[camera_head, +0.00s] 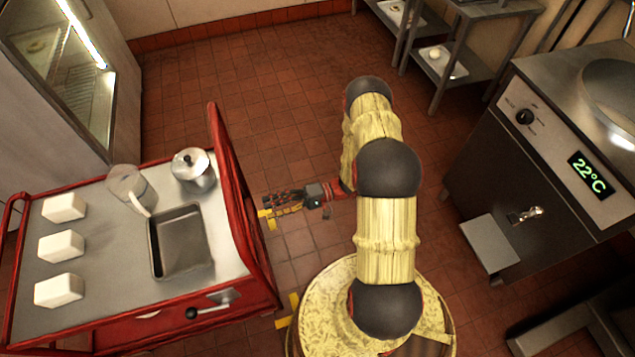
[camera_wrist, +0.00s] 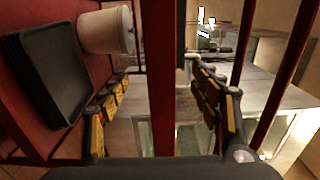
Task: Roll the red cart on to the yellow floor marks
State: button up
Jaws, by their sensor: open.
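The red cart (camera_head: 237,190) stands at the left of the head view, with a grey metal top and a raised red end frame on its right. Yellow floor marks show beside that end: one (camera_head: 267,222) close to my gripper and another (camera_head: 287,312) nearer the bottom. Other marks may be hidden under the cart. My gripper (camera_head: 272,204) reaches left, low beside the cart's end frame. In the wrist view its two yellow-padded fingers (camera_wrist: 163,103) are open, with an upright red bar (camera_wrist: 161,60) of the cart between them. Contact with the bar cannot be told.
A lower shelf holds a dark tray (camera_wrist: 45,75) and white tub (camera_wrist: 105,30). A steel appliance (camera_head: 520,150) stands right; back floor is clear.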

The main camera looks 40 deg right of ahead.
jog(key=shift+v, duration=1.15)
